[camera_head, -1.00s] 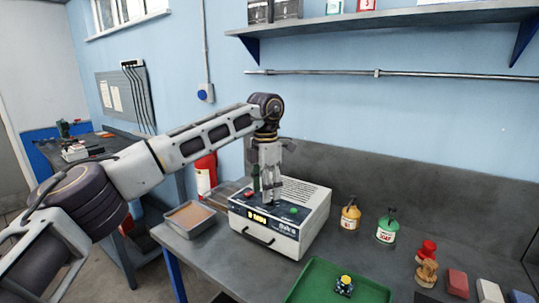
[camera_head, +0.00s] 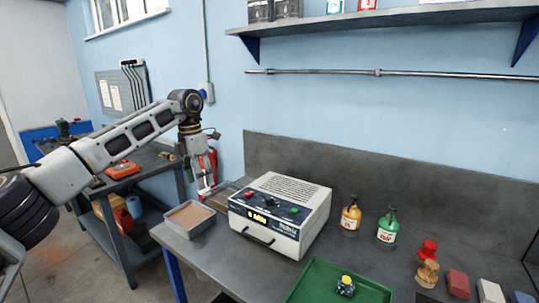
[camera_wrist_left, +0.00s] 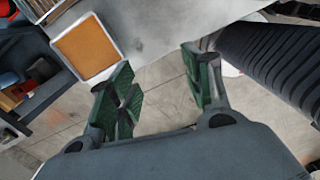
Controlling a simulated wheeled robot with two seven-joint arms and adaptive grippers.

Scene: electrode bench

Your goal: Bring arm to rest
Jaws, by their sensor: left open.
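My left arm comes in from the left in the head view. Its gripper (camera_head: 208,188) hangs near the left end of the bench, above and behind the tan-filled tray (camera_head: 190,217). In the left wrist view the two green-padded fingers of the left gripper (camera_wrist_left: 160,90) stand apart with nothing between them, over the floor beyond the bench edge. The tan-filled tray also shows there (camera_wrist_left: 88,48). The white instrument box (camera_head: 280,213) with a lit display stands on the bench to the right of the gripper, apart from it. My right gripper is out of view.
The grey bench (camera_head: 220,262) holds a yellow bottle (camera_head: 350,217), a green bottle (camera_head: 387,228), a green tray (camera_head: 320,285) and several small blocks at the right. A side bench (camera_head: 140,175) stands at the left. A shelf (camera_head: 400,18) hangs on the wall.

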